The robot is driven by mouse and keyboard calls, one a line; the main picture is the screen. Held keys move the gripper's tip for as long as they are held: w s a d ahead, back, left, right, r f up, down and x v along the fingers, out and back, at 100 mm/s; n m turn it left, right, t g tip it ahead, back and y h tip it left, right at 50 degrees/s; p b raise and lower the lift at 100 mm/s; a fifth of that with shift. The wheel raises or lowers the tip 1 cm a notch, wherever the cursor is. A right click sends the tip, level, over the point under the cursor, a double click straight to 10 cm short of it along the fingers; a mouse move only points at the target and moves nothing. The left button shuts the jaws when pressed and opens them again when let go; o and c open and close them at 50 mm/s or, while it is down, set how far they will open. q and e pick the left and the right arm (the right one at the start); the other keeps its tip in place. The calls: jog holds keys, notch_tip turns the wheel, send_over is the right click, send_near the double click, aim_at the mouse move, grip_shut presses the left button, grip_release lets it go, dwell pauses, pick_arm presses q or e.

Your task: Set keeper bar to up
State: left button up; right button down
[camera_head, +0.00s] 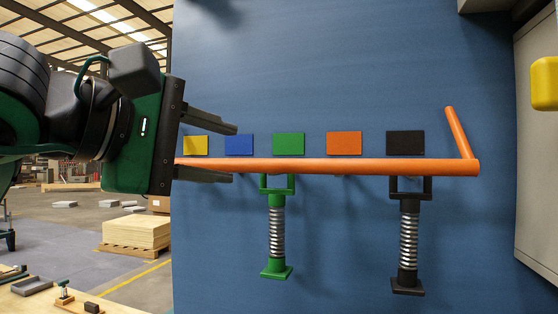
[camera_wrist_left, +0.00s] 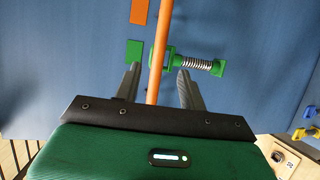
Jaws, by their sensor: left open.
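The keeper bar (camera_head: 330,166) is a long orange rod lying level across a blue wall panel. A short orange arm (camera_head: 459,133) slants upward from its right end. My left gripper (camera_head: 235,153) is open at the bar's left part, one finger above the bar and one below. In the left wrist view the bar (camera_wrist_left: 158,55) runs between the two open fingers (camera_wrist_left: 158,72), with gaps on both sides. The bar's left end is hidden by my gripper. My right gripper is not in view.
Yellow (camera_head: 195,145), blue (camera_head: 239,144), green (camera_head: 288,144), orange (camera_head: 344,143) and black (camera_head: 405,143) plates sit above the bar. A green spring plunger (camera_head: 277,230) and a black one (camera_head: 408,235) hang below it. A grey cabinet (camera_head: 537,180) stands at right.

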aim_at(274, 163)
pick_arm(q)
jog(key=p+x, duration=0.4)
jog(key=x, duration=0.6)
jog(key=shift+d+r, duration=0.1)
jog(key=shift+p+x, duration=0.45)
jog(key=shift+x, duration=0.3)
jog(key=shift+c, duration=0.3)
grip_shut()
